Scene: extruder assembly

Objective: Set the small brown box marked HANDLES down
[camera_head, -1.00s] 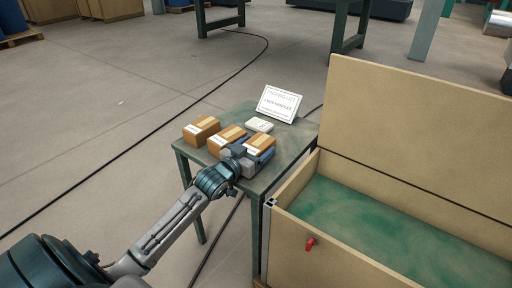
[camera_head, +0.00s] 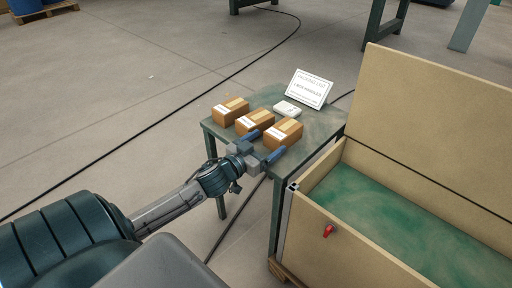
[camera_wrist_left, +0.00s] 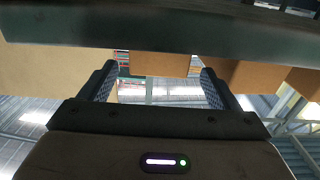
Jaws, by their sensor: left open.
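Three small brown boxes stand in a row on the green table (camera_head: 322,127): a left one (camera_head: 230,112), a middle one (camera_head: 254,122) and a right one (camera_head: 285,133). Each has a white label, too small to read, so I cannot tell which is marked HANDLES. My left gripper (camera_head: 263,147) is open and empty at the near side of the right box. In the left wrist view the spread fingers (camera_wrist_left: 155,86) stand below a brown box (camera_wrist_left: 158,64), with nothing gripped between them. My right gripper is not in view.
A white packing list card (camera_head: 311,88) and a small white item (camera_head: 287,108) are on the table behind the boxes.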

